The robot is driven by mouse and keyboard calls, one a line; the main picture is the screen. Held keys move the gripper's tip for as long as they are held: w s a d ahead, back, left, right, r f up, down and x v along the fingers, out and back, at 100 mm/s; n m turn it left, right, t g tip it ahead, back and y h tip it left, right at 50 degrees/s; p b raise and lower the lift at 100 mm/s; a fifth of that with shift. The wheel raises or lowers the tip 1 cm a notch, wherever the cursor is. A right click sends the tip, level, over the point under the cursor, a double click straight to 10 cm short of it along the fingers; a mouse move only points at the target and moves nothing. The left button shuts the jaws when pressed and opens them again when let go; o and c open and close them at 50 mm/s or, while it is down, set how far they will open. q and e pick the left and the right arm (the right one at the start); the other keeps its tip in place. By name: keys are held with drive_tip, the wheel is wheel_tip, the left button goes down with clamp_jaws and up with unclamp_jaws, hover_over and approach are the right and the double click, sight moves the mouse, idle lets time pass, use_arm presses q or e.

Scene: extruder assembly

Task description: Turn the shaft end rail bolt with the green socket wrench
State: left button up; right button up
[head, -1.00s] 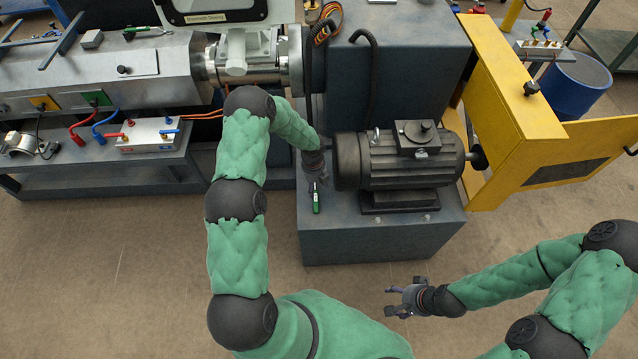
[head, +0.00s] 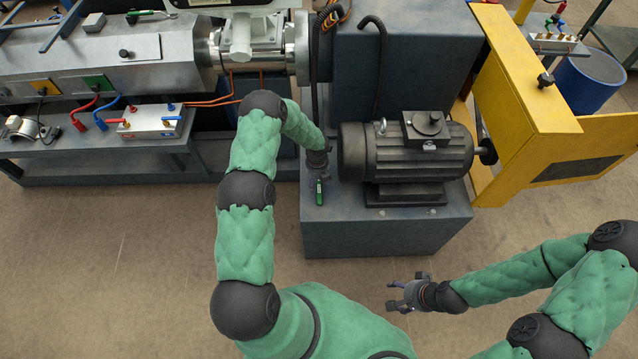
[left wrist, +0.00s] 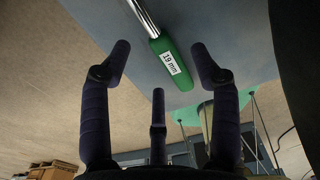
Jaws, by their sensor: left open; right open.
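The green socket wrench (head: 319,192) lies on the dark grey base top, left of the motor. In the left wrist view its green handle (left wrist: 173,65) with a "19 mm" label and part of its metal shank show ahead of the fingers. My left gripper (head: 318,176) is just above the wrench. In the left wrist view its fingers (left wrist: 160,65) are spread apart with the handle between or beyond their tips, not gripped. My right gripper (head: 398,296) is open and empty over the floor. I cannot make out the shaft end rail bolt.
The black motor (head: 420,152) stands right of my left gripper on the grey base (head: 385,236). A yellow guard (head: 530,90) is at the right. A dark cabinet with a black hose (head: 380,70) stands behind. The floor in front is clear.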

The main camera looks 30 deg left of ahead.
sight(318, 185)
use_arm(q)
wheel_tip(318, 185, down, 3)
drive_tip(key=shift+r+b, duration=0.2)
drive_tip(key=shift+b, duration=0.1)
drive_tip(key=shift+c, duration=0.3)
clamp_jaws()
drive_tip(key=shift+r, duration=0.15)
wheel_tip(318, 185, up, 18)
drive_tip(key=p, duration=0.6)
